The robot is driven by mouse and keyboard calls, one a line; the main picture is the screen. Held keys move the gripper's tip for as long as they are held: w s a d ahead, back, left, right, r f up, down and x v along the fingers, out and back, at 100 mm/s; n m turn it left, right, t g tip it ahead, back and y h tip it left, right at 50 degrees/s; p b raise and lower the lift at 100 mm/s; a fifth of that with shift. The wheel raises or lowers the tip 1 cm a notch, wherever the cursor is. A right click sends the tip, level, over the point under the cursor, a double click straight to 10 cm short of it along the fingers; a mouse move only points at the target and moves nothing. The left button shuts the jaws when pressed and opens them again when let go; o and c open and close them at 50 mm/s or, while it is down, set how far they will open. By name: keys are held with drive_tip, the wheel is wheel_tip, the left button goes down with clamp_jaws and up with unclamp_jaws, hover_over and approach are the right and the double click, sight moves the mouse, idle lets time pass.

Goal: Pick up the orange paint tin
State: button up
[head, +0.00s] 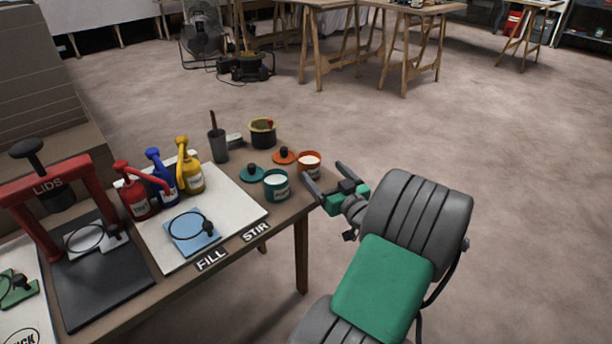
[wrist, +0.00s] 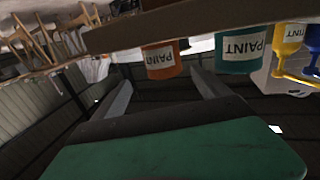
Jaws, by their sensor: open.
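In the wrist view the orange tin (wrist: 159,62) appears upside down, beyond and between my fingers. My gripper (head: 327,181) is open and empty at the bench's right edge, close to the tin on its right side. No contact with the tin can be seen. An orange lid (head: 284,155) lies just left of the tin. A green paint tin (head: 276,184) stands close by at the front left, and it also shows in the wrist view (wrist: 240,52).
A green lid (head: 252,174), a dark pot (head: 263,133) and a grey cup with a stick (head: 219,150) stand nearby. Red (head: 138,197), blue (head: 162,178) and yellow (head: 189,171) pump bottles stand farther left on a white board (head: 240,207). The floor right of the bench is clear.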

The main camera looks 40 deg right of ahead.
sight(315, 168)
drive_tip(key=x, duration=0.2)
drive_tip(key=b+x, duration=0.1)
drive_tip(key=x, duration=0.1)
drive_tip(key=a+x, duration=0.1)
drive_tip(key=x, duration=0.1)
drive_tip(key=shift+w+f, duration=0.2)
drive_tip(key=shift+f, duration=0.2)
drive_tip(key=shift+d, duration=0.1)
drive_tip(key=c, duration=1.7)
drive_tip(key=shift+r, duration=0.2)
drive_tip(key=shift+c, duration=0.3)
